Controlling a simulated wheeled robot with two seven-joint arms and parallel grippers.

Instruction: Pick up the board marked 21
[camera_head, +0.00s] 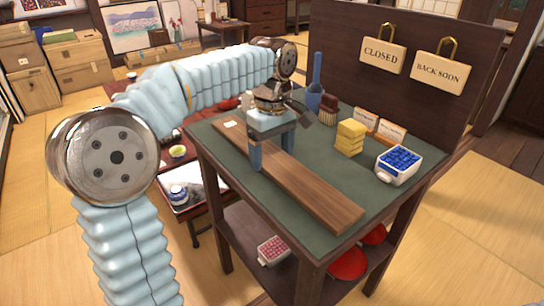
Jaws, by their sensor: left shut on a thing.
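A long brown wooden board (310,189) lies across the green top of the small table (218,157), running from the back left to the front right. A small white label sits at its far left end, too small to read. My left gripper (271,156) reaches down over the board's left half, with one blue finger on each side. It is shut on the board, which looks flat and at or very near the tabletop; I cannot tell if there is a gap. My right gripper is not in view.
An upright panel (436,105) with hanging signs closes the back. The front right corner is clear.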

